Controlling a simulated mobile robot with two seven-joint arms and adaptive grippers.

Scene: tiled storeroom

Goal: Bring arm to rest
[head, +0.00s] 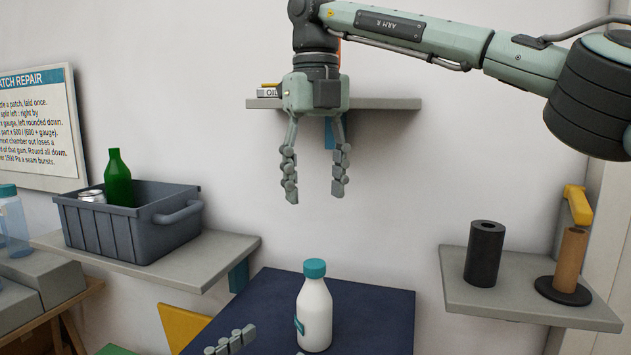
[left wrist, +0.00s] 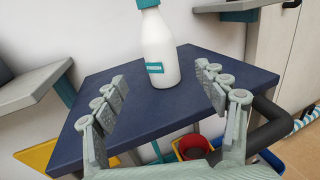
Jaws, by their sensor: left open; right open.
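My right gripper (head: 314,192) hangs from its arm with fingers pointing down, open and empty. It is in front of the back wall, above and behind the bottle in the picture. A white bottle (head: 314,312) with a teal cap and a teal label stands upright on the dark blue table (head: 385,310). My left gripper (left wrist: 160,78) is open, its fingers pointing toward the bottle (left wrist: 160,50). The bottle shows between and beyond the fingers; I cannot tell that either touches it. In the head view only a little of the left gripper's fingers shows at the bottom edge.
A grey crate (head: 160,238) with a green bottle (head: 118,178) stands on the left shelf. A wall shelf (head: 385,104) is behind the right gripper. A red bin (left wrist: 192,147) is below.

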